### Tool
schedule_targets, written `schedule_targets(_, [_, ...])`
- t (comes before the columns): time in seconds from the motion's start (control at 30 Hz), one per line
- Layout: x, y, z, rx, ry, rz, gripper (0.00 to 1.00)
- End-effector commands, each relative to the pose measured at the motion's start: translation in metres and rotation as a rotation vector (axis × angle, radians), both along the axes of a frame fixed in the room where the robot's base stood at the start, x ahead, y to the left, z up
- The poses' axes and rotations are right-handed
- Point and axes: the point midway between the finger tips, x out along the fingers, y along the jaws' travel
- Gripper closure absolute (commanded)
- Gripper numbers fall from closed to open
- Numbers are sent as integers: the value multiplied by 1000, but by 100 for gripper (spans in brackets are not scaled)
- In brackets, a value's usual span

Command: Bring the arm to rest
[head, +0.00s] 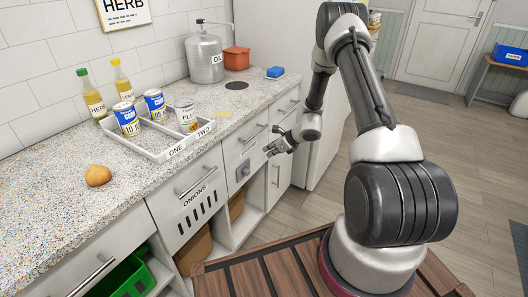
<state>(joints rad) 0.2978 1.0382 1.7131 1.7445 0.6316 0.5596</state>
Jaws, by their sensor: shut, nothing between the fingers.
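My gripper (268,152) is at the middle of the head view, shut and empty. It hangs at the end of my bent arm, in front of the cabinet fronts beside the counter's front edge. It is small in the picture, and whether it touches a cabinet front cannot be told.
Drawer handles (196,180) stick out. Floor at right is mostly free.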

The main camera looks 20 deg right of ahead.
Motion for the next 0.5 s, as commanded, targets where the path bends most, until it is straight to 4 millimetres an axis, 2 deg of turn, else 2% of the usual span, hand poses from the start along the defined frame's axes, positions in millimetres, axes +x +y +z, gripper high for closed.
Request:
schedule_targets(0.03, [-6,-7,13,-1,-5,-2,100])
schedule_targets(0.23, [-34,-28,46,-1,-1,-3,100])
schedule_targets(0.5, [-54,-41,68,-1,0,1,100])
